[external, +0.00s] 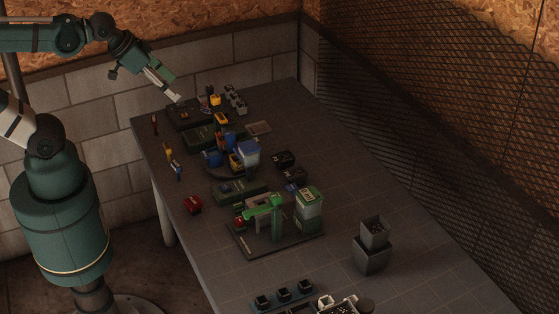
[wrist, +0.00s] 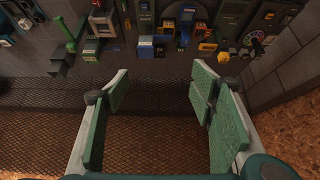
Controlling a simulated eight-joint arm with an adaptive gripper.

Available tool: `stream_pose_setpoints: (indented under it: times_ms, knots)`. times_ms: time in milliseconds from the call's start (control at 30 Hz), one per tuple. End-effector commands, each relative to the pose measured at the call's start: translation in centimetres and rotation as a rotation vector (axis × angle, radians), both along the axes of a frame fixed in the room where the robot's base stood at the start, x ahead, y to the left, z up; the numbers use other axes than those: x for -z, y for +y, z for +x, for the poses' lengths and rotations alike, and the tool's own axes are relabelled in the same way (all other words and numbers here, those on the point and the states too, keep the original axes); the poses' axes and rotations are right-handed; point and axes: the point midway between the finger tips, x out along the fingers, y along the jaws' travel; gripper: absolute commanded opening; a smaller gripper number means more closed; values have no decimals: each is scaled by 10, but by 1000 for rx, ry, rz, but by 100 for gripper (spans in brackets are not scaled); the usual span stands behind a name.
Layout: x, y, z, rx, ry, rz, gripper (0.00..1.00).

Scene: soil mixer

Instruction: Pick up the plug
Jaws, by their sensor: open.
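I cannot tell for certain which of the small parts is the plug. Several small yellow, black and grey pieces, one of them a yellow-black piece (external: 215,99), stand at the far end of the table near my gripper (external: 178,98). My gripper is open and empty, above that far left end of the table. In the wrist view my gripper (wrist: 158,70) shows two green-padded fingers wide apart with nothing between them.
The table (external: 400,270) holds a green stand (external: 276,218), a green-and-white box (external: 308,203), a blue-topped clear box (external: 248,153) and stacked grey containers (external: 371,255). A block wall (external: 95,90) and a dark mesh wall (external: 400,110) border it. The table's right side is mostly clear.

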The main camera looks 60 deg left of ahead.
Motion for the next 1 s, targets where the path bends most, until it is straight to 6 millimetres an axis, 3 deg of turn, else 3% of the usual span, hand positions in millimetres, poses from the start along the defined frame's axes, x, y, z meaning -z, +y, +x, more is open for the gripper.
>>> stream_pose_setpoints:
  times_ms: [100, 567, 767, 1000]
  knots:
    - [0, 0, 0, 0, 0, 0, 49]
    - [5, -1, 1, 16, 8, 9, 49]
    - [23, -6, 6, 81, 43, 45, 49]
    - [60, -16, 15, 223, 115, 119, 49]
